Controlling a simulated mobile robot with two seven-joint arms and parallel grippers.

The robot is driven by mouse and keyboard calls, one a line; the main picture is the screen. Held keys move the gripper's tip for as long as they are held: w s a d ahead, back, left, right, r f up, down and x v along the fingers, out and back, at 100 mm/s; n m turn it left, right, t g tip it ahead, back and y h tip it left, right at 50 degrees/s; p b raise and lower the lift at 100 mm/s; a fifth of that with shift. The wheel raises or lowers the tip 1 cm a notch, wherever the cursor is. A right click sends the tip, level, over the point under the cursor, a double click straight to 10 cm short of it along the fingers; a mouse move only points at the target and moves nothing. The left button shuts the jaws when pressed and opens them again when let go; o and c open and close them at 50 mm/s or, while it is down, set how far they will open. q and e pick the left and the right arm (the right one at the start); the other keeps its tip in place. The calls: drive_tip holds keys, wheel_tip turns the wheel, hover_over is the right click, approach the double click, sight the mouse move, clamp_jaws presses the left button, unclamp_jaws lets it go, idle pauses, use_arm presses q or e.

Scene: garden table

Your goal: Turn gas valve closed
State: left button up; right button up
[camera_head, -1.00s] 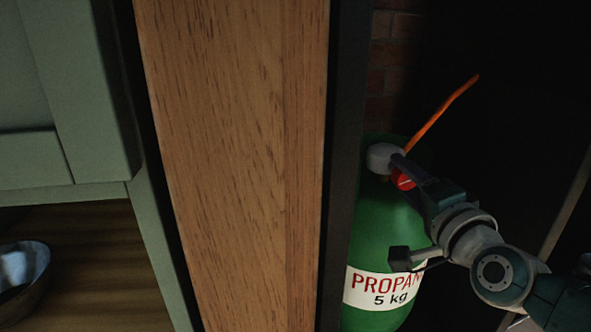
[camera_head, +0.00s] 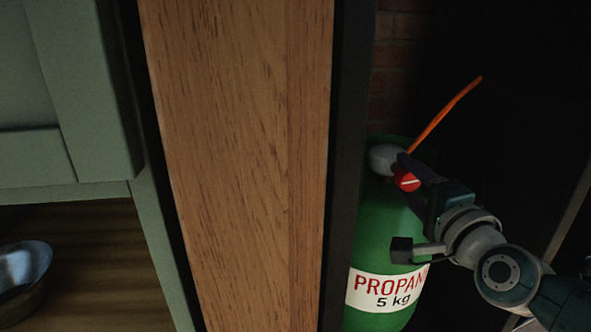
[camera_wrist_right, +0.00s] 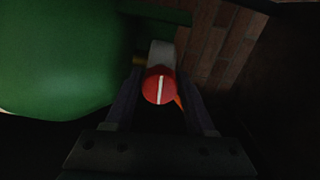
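The gas valve is a round red knob (camera_head: 407,181) with a white line, on the grey fitting (camera_head: 384,158) atop a green propane bottle (camera_head: 382,235). In the right wrist view the knob (camera_wrist_right: 159,87) faces me, its white line nearly upright in the picture. My right gripper (camera_head: 411,170) is at the knob, with one dark finger on either side of it. In the wrist view (camera_wrist_right: 160,92) the fingers look apart, with narrow dark gaps beside the knob; contact is hard to make out. My left gripper is not in view.
An orange hose (camera_head: 446,114) rises from the fitting to the upper right. A thick wooden post (camera_head: 235,165) stands left of the bottle. A brick wall (camera_head: 393,55) is behind. A metal bowl (camera_head: 25,275) sits on a shelf at far left.

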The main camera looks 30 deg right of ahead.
drive_tip(key=o, duration=0.3)
drive_tip(key=p+v, duration=0.3)
drive_tip(key=v, duration=0.7)
drive_tip(key=shift+r+p, duration=0.1)
drive_tip(key=shift+p, duration=0.25)
